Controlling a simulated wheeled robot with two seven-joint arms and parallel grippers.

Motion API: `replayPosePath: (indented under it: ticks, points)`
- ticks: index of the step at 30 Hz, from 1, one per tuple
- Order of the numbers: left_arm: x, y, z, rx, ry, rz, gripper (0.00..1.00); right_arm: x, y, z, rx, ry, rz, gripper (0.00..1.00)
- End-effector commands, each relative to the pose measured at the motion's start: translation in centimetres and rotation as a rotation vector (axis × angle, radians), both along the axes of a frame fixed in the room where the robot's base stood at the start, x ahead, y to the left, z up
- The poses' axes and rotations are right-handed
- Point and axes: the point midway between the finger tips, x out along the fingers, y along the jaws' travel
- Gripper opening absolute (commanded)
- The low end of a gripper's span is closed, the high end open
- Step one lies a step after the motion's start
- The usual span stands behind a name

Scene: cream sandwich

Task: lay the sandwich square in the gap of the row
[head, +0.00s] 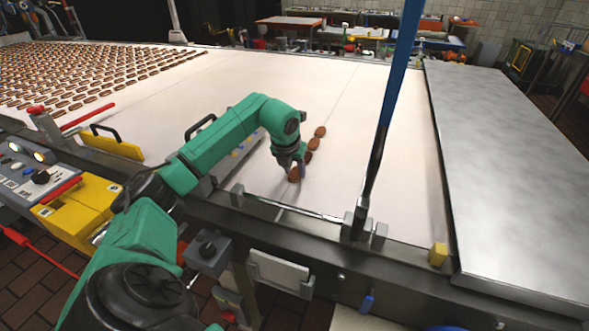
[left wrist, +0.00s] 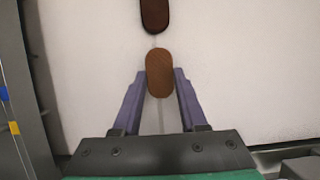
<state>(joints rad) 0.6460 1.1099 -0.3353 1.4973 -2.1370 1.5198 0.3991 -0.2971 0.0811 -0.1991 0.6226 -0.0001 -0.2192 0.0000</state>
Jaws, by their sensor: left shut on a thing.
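My left gripper (head: 297,170) is over the near part of the pale belt (head: 350,110). It is shut on a brown oval sandwich (head: 293,175), which also shows between the purple fingers in the left wrist view (left wrist: 159,72). The long side of the sandwich points up the picture there, roughly in line with a darker sandwich (left wrist: 155,14) beyond it, with a small space between them. In the head view a short row of sandwiches (head: 320,131) runs away from the gripper, partly hidden by it. I cannot tell whether the held sandwich touches the belt. My right gripper is out of view.
Many sandwiches (head: 60,75) lie in rows at the far left of the belt. A blue and black post (head: 385,120) stands right of the gripper. A metal rail (head: 280,207) edges the belt in front. A bare steel table (head: 500,150) is at right.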

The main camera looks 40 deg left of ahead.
Motion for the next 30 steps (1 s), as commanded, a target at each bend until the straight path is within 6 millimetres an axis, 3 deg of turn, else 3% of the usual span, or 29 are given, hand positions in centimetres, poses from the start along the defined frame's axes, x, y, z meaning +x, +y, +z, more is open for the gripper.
replayPosePath:
  ticks: [2,3,5,17,30]
  points:
    - [0.0,0.0,0.0,0.0,0.0,0.0,0.0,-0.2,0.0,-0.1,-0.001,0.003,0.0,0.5]
    - [0.0,0.0,0.0,0.0,0.001,0.0,0.53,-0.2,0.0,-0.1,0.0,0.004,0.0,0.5]
    - [0.0,0.0,0.0,0.0,0.001,0.0,0.72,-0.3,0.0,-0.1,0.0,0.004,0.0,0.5]
    - [-0.2,-0.1,0.9,0.0,-0.003,0.0,0.72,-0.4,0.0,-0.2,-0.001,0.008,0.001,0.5]
    - [-3.9,-1.4,10.5,0.0,-0.003,0.0,0.72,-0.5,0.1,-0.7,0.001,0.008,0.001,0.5]
